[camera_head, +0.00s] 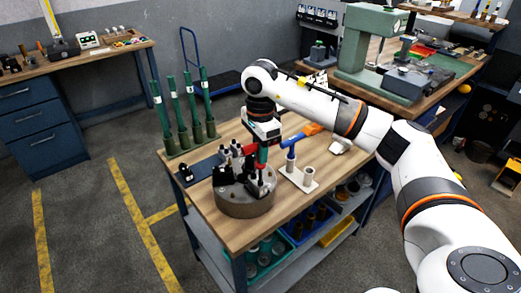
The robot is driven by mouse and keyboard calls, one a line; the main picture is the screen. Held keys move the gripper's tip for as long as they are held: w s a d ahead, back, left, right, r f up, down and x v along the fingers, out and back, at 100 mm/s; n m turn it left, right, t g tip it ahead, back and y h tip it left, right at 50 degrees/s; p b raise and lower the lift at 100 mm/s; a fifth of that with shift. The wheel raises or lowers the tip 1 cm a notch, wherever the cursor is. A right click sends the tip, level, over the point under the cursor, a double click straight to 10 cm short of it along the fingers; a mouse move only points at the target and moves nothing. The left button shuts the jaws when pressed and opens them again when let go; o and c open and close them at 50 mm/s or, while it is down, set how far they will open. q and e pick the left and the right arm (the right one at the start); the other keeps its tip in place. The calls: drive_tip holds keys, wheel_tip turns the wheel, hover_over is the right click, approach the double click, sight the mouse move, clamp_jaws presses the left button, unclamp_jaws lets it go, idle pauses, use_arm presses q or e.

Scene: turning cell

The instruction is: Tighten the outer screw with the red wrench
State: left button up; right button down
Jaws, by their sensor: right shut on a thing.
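My right gripper (262,141) reaches over the wooden cart top (222,238) and points down. The wrench's lower end is over the right side of a round metal fixture (247,208) with black clamp parts on top. The outer screw is too small or hidden among these parts, and I cannot tell whether the wrench touches it. My left gripper is not in view.
A blue-handled tool (290,158) stands in a white holder (300,180) right of the fixture. Green posts (190,105) rise at the cart's back left.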

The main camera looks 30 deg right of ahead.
drive_tip(key=shift+m, duration=1.4)
drive_tip(key=shift+m, duration=1.4)
drive_tip(key=shift+m, duration=1.4)
drive_tip(key=shift+p, duration=0.3)
